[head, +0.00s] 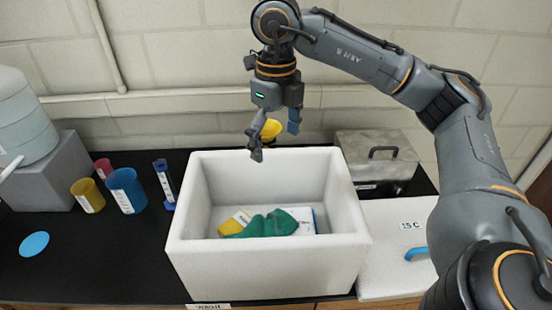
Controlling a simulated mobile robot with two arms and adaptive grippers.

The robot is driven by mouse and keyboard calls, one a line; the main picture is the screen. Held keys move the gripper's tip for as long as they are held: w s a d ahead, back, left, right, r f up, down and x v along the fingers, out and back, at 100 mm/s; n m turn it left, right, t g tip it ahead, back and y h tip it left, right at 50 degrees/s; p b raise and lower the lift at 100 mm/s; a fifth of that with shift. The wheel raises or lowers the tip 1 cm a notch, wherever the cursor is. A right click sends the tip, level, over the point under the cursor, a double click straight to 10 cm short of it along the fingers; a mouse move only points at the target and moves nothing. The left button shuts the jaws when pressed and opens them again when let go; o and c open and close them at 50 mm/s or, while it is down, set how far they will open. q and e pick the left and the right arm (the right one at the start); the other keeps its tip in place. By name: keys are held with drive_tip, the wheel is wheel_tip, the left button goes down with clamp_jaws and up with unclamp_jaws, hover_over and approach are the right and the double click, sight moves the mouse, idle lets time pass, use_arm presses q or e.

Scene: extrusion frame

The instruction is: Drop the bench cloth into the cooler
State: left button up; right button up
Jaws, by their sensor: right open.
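The cooler (265,265) is a white open-topped foam box at the middle of the bench. A crumpled green cloth (268,224), which looks like the bench cloth, lies inside on the cooler's floor. It lies partly over a yellow item and a white item with a blue edge. My right gripper (274,138) is open and empty, pointing down above the cooler's back rim, apart from the cloth. My left gripper is not in the head view.
The cooler's white lid (385,240) lies to its right, marked "15 C", with a blue handle. A grey metal box (377,160) stands behind it. A blue cup (126,190), a yellow cup (88,195) and a blue rack (164,183) stand left. The front-left bench is mostly clear.

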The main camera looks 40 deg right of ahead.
drive_tip(key=shift+r, duration=2.35)
